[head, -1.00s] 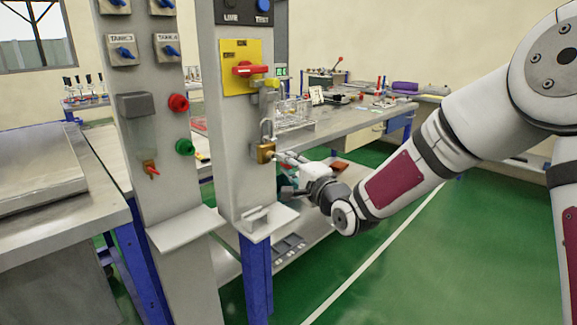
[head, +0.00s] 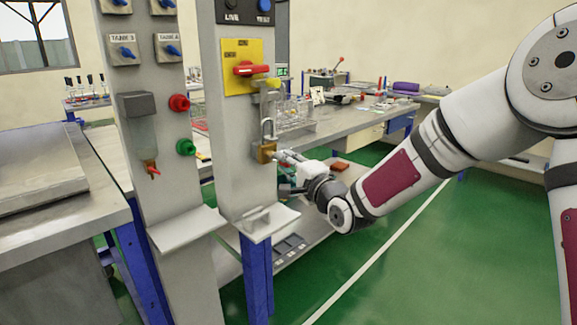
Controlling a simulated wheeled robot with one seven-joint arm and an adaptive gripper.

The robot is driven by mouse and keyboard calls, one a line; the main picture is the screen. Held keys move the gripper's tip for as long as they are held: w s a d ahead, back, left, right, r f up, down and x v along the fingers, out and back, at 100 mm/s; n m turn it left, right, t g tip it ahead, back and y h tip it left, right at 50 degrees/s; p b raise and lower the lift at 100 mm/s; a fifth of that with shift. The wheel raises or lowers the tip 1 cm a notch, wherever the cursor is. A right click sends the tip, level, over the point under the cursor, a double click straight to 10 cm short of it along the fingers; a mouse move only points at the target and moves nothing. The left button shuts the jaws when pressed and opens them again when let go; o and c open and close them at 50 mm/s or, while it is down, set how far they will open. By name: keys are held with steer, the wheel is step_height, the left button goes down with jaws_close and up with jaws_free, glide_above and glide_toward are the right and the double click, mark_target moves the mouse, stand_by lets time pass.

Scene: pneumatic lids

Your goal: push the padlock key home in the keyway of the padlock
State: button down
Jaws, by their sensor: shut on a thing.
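The brass padlock (head: 265,151) hangs by its grey shackle below the yellow plate with the red handle, on the right grey post. My gripper (head: 283,156) is just right of the padlock, with its fingertips close to the padlock's face. It is shut on the padlock key, which is too small and too covered by the fingers to make out. The keyway is not visible either. I cannot tell how far the key is in the keyway.
The grey post (head: 231,140) stands directly behind the padlock, with a small shelf (head: 262,222) below. A second post (head: 165,210) with red and green buttons stands to the left. A workbench (head: 340,122) with several items runs behind. The green floor at right is clear.

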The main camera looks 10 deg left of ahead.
steer(key=shift+b+x, duration=0.3)
steer(key=shift+x, duration=0.65)
steer(key=c, duration=1.3)
jaws_free()
steer(key=shift+s+a, duration=0.1)
steer(key=shift+s, duration=0.1)
steer(key=p+v, duration=0.2)
steer(key=v, duration=0.5)
steer(key=v, duration=1.2)
steer(key=shift+f, duration=0.15)
